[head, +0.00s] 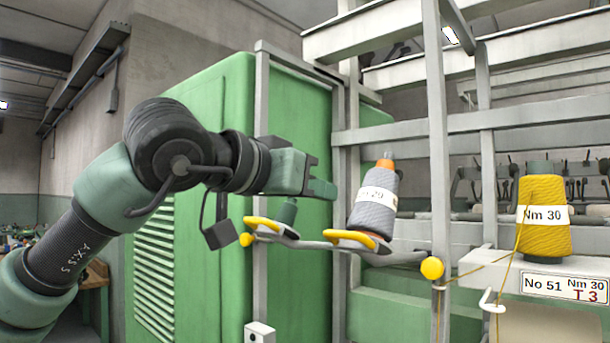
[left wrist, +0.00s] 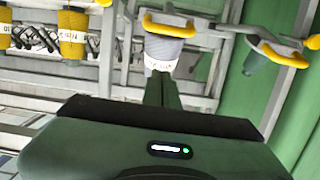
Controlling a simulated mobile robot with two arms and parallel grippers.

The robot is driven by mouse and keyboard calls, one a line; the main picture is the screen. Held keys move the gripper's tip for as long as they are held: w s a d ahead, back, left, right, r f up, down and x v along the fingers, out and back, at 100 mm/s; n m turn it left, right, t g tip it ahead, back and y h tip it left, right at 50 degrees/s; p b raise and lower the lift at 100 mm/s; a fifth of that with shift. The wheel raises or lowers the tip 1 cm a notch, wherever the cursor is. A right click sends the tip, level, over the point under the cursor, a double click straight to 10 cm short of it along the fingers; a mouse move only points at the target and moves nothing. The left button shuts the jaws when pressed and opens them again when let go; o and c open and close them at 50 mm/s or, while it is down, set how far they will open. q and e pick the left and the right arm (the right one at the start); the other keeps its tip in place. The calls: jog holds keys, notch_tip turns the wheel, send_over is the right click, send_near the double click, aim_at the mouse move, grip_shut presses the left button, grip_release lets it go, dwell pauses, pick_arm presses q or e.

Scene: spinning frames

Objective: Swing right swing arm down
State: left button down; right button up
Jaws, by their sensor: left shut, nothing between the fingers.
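A grey swing arm (head: 312,244) runs across the middle of the head view, with a yellow handle at each of its two holders. The right holder's yellow handle (head: 352,238) sits below a grey yarn cone (head: 373,215) with an orange tip. The left holder's yellow handle (head: 263,223) is beside a small green cone (head: 287,211). My left gripper (head: 322,188) is shut and empty, left of the grey cone and above the arm. In the left wrist view its fingers (left wrist: 160,88) point towards the grey cone (left wrist: 163,52). My right gripper is not in view.
A green cabinet (head: 205,130) stands behind my left arm. A grey upright post (head: 437,130) and cross beams stand right of the grey cone. A yellow yarn cone (head: 543,222) stands further right, with a thread running down from it.

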pick_arm(q)
jog(key=w+f, duration=0.1)
jog(key=d+f+p, duration=0.1)
jog(key=f, duration=0.1)
jog(key=w+d+f, duration=0.1)
jog(key=shift+w+d+f, duration=0.2)
jog(key=shift+w+f, duration=0.05)
jog(key=shift+w, duration=0.1)
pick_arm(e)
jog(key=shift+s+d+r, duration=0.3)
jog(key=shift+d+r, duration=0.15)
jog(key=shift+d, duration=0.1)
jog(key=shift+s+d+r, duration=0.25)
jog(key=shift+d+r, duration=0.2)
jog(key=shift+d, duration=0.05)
pick_arm(q)
jog(key=shift+d, duration=0.1)
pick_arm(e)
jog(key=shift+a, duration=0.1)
